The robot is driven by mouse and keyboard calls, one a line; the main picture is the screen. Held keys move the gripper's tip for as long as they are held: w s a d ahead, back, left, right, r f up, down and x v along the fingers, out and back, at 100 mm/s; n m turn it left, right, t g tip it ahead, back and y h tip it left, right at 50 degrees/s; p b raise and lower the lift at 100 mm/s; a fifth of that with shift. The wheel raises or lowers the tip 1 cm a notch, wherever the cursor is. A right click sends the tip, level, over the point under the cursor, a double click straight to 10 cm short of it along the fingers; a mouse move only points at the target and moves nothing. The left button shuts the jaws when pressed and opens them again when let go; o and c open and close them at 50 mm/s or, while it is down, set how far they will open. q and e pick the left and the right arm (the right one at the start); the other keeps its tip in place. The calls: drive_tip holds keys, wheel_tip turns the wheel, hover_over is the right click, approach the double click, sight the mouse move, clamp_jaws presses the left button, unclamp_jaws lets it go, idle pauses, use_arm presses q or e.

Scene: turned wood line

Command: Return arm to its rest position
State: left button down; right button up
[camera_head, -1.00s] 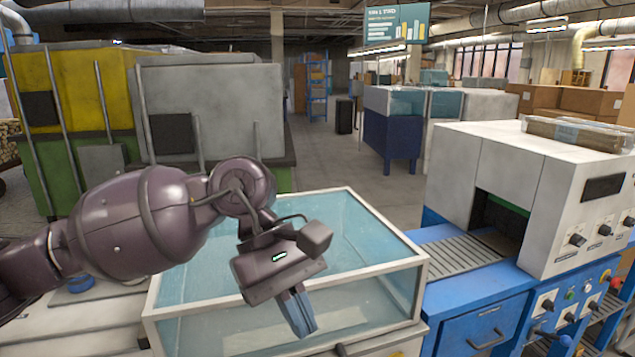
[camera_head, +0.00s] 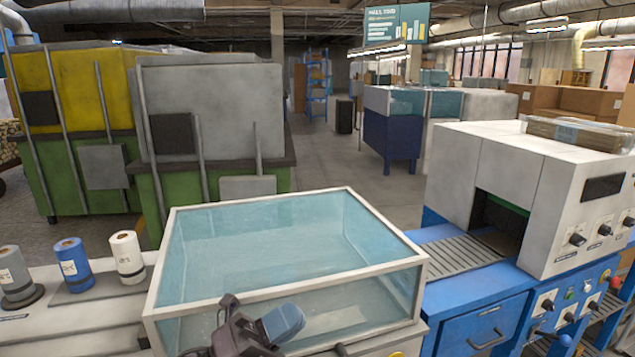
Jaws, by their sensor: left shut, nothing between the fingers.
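My left gripper (camera_head: 284,322) shows at the bottom middle of the head view, in front of the near wall of a clear-walled box (camera_head: 416,268). Its blue-grey fingers are shut with nothing between them, pointing up and to the right. Most of my left arm is out of the picture below. The box has a pale rim and teal-tinted panels, and it looks empty. I cannot tell how far the gripper is from its wall. My right gripper is not in view.
Spools in grey (camera_head: 15,277), blue (camera_head: 73,264) and white (camera_head: 126,256) stand on a pale bench at the left. A white machine (camera_head: 510,170) with a roller feed (camera_head: 455,257) stands at the right. Large green-based cabinets (camera_head: 215,110) stand behind. The floor beyond the box is clear.

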use_arm(q)
drive_tip(key=s+a+f+n+t+y, duration=0.1)
drive_tip(key=a+f+n+t+y, duration=0.4)
drive_tip(key=a+f+n+y, duration=0.6)
drive_tip(key=a+f+n+t+y, duration=0.45)
drive_tip(key=f+n+y, duration=0.35)
drive_tip(key=n, duration=0.6)
drive_tip(key=s+a+f+n+g+y, duration=0.2)
drive_tip(key=s+a+f+n+g, duration=0.1)
drive_tip(key=s+f, duration=0.4)
drive_tip(key=s+a+f+n+g+y, duration=0.2)
drive_tip(key=s+a+f+n, duration=0.3)
drive_tip(key=f, duration=0.4)
drive_tip(key=shift+s+f+n+g, duration=0.15)
drive_tip(key=shift+s+n+g, duration=0.5)
drive_tip(key=shift+s, duration=0.55)
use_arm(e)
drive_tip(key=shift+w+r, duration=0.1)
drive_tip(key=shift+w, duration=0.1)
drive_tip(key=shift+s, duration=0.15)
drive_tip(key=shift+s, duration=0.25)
